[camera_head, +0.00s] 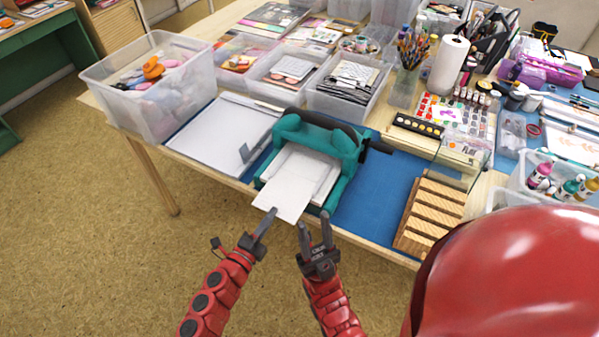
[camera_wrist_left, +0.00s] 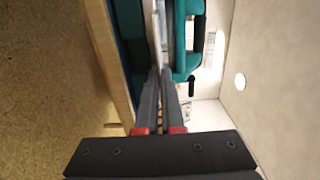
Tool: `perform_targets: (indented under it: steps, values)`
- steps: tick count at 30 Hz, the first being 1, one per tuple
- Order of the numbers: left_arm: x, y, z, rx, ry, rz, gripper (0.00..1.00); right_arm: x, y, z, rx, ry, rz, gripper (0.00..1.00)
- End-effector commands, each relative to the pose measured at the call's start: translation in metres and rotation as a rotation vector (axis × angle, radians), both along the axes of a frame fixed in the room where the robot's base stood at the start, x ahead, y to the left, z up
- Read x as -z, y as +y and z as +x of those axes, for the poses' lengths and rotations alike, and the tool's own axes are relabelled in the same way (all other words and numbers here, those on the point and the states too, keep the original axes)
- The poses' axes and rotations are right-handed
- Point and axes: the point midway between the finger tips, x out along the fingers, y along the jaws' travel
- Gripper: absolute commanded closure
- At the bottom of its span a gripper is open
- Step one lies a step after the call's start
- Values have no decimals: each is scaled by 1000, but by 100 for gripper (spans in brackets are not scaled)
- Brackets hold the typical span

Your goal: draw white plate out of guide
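The white plate (camera_head: 285,196) sticks out of the front of a teal hand-cranked machine (camera_head: 346,145), over the table's front edge. It lies on a pale bed in the machine, which seems to be the guide; its rear part is hidden. My left gripper (camera_head: 271,213) is at the plate's front edge, near its left corner. In the left wrist view its fingers (camera_wrist_left: 163,72) are nearly together, with the plate (camera_wrist_left: 156,30) seen edge-on between their tips. My right gripper (camera_head: 314,223) is open and empty, just in front of the machine, right of the plate.
A blue mat (camera_head: 376,200) lies under the machine. A white board (camera_head: 218,134) with a grey upright piece is to its left, and a slotted wooden rack (camera_head: 432,216) to its right. Clear bins (camera_head: 150,88) crowd behind. The floor in front is free.

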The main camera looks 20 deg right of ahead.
Motion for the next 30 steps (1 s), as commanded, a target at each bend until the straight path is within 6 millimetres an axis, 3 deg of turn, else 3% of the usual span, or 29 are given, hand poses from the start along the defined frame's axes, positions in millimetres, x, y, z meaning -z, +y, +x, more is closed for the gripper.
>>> perform_targets:
  steps: [30]
  values:
    - [0, 52, -41, 0, 0, 0, 100, 4, 0, 0, 0, 0, 0, 61]
